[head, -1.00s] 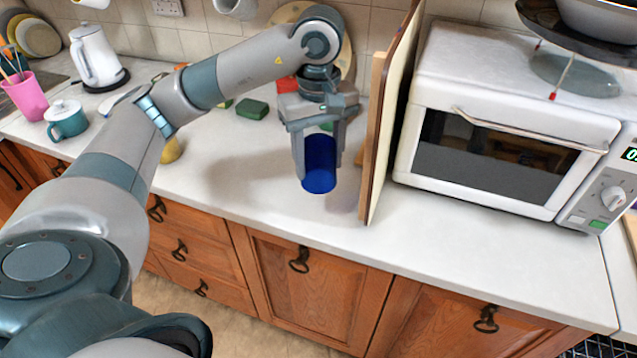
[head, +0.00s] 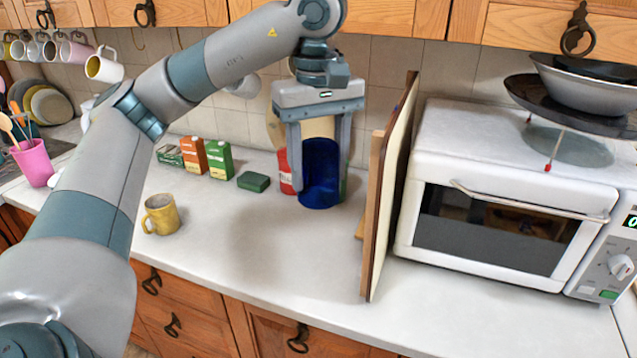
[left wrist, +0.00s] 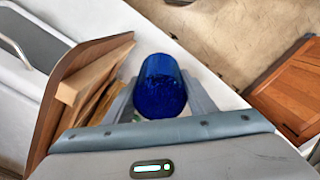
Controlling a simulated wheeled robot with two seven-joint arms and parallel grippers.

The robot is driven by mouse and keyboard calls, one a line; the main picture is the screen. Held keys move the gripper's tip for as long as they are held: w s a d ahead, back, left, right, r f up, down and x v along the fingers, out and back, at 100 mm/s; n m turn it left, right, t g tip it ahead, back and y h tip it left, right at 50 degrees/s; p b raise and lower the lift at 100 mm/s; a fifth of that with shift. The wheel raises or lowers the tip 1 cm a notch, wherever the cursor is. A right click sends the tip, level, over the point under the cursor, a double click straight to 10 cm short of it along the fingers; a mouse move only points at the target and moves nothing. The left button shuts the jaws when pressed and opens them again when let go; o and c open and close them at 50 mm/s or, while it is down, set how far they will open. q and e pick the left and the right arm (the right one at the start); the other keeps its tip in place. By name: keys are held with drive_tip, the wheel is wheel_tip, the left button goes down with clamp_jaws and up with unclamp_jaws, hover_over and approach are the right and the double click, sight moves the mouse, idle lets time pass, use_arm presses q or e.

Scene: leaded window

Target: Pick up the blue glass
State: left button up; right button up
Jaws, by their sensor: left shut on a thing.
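The blue glass (head: 319,178) is a dark, see-through blue tumbler, upright between the fingers of my left gripper (head: 319,170) in the head view. The gripper points down and is shut on the glass, one finger on each side. The glass appears to be held above the white worktop, though the exact gap is hard to tell. In the left wrist view the blue glass (left wrist: 160,87) sits between the two fingers of my left gripper (left wrist: 162,95). My right gripper is in neither view.
Upright boards (head: 388,190) stand just right of the glass, beside a white microwave (head: 505,200). A red container (head: 286,172), green sponge (head: 253,182) and several small cartons (head: 193,155) are at the back. A yellow mug (head: 161,214) stands left. The middle worktop (head: 270,240) is clear.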

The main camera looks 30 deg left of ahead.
use_arm(q)
drive_tip(key=shift+r, duration=0.45)
drive_tip(key=shift+s, duration=0.1)
idle(0.6)
